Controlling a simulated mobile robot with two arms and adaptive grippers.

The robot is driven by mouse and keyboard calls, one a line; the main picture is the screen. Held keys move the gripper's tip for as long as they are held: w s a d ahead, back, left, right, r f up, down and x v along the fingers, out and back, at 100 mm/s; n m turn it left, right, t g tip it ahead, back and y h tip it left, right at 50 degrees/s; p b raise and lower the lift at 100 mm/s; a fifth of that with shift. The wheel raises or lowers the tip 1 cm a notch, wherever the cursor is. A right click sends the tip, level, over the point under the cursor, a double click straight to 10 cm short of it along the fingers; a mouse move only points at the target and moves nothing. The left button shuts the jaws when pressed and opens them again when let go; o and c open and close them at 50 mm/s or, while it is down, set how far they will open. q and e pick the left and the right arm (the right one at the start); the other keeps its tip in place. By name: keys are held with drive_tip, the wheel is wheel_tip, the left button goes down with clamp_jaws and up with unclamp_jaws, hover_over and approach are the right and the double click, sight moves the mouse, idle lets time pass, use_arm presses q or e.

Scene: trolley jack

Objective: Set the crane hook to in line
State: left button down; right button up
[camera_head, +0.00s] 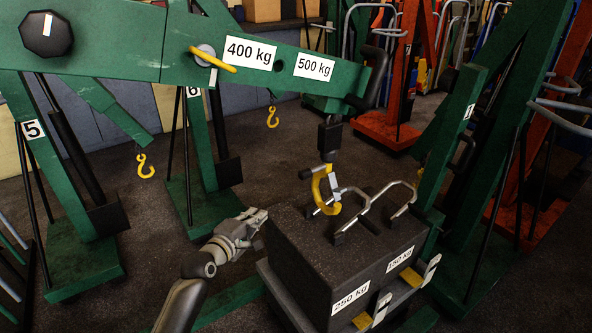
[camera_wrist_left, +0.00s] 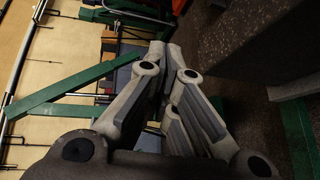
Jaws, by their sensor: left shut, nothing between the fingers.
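The yellow crane hook (camera_head: 326,188) hangs on a dark swivel under the green boom (camera_head: 130,45), beside a grey metal handle on the dark weight block (camera_head: 335,250). I cannot tell whether the hook touches the handle. My left gripper (camera_head: 262,215) is shut and empty at the block's left upper edge, left of the hook and apart from it. In the left wrist view, its fingers (camera_wrist_left: 165,52) are together, and the dark block (camera_wrist_left: 235,40) shows at the upper right. The hook is not visible there. My right gripper is not in view.
The block has labels "250 kg" and "150 kg" and sits on a grey carrier (camera_head: 290,300). A second grey handle (camera_head: 392,200) stands on its top. Green crane legs (camera_head: 70,200) stand at the left, and a green post (camera_head: 445,150) at the right. Dark floor (camera_head: 275,165) lies open behind.

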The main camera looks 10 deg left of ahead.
use_arm(q)
wheel_tip(320, 180, up, 8)
drive_tip(key=w+d+n+t, duration=0.1)
drive_tip(key=shift+w+f+h, duration=0.2)
drive_tip(key=shift+w+h, duration=0.15)
drive_tip(key=shift+h, duration=0.05)
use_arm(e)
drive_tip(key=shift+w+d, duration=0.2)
use_arm(q)
drive_tip(key=shift+w, duration=0.1)
drive_tip(key=w+d+p, duration=0.2)
drive_tip(key=w+d, duration=0.3)
drive_tip(key=w, duration=0.2)
drive_tip(key=shift+w+d, duration=0.15)
drive_tip(key=shift+d, duration=0.25)
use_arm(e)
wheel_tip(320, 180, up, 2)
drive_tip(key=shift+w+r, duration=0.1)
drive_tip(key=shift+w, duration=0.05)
